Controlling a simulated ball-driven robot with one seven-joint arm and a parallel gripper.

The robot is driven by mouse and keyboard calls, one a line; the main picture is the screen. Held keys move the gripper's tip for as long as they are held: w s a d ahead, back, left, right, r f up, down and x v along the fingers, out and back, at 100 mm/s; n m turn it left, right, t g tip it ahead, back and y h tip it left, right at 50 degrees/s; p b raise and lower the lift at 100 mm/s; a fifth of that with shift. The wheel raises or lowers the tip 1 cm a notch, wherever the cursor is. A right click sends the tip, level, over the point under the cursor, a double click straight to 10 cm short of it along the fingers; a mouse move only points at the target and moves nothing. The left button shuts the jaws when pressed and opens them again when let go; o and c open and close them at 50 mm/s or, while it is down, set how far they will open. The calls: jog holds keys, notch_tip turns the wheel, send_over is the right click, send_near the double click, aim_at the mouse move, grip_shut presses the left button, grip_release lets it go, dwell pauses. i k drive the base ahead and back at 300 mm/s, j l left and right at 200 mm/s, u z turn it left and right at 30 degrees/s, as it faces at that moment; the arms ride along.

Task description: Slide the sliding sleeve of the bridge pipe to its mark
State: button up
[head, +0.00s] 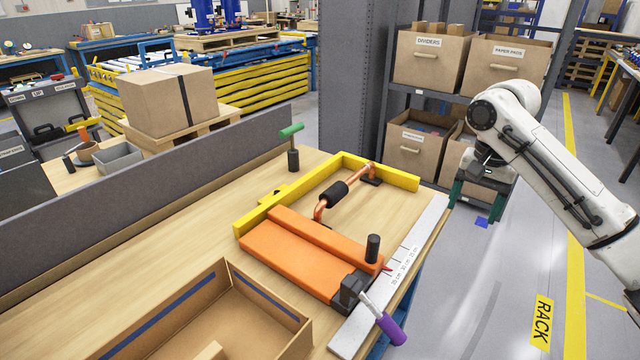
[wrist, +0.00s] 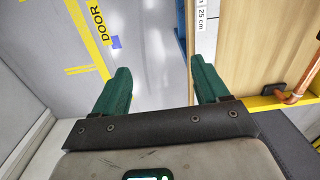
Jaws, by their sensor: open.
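The bridge pipe (head: 357,173) is a bent copper pipe on the workbench, inside the yellow L-shaped frame. A black sleeve (head: 333,194), which looks like the sliding sleeve, sits around its raised middle run, nearer the front-left end. I cannot make out a mark on the pipe. My gripper (head: 478,198) has green fingers and hangs beyond the bench's right edge, right of the pipe. In the wrist view my gripper (wrist: 160,68) is open and empty.
The yellow frame (head: 395,177) and an orange block (head: 290,255) flank the pipe. A ruler strip (head: 405,268) runs along the bench's right edge, with a purple-handled tool (head: 390,328) near it. A cardboard box (head: 215,325) is at front left. Floor under my gripper is clear.

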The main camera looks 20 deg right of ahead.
aim_at(339, 190)
jog(key=i+j, duration=0.9)
jog(key=j, duration=0.15)
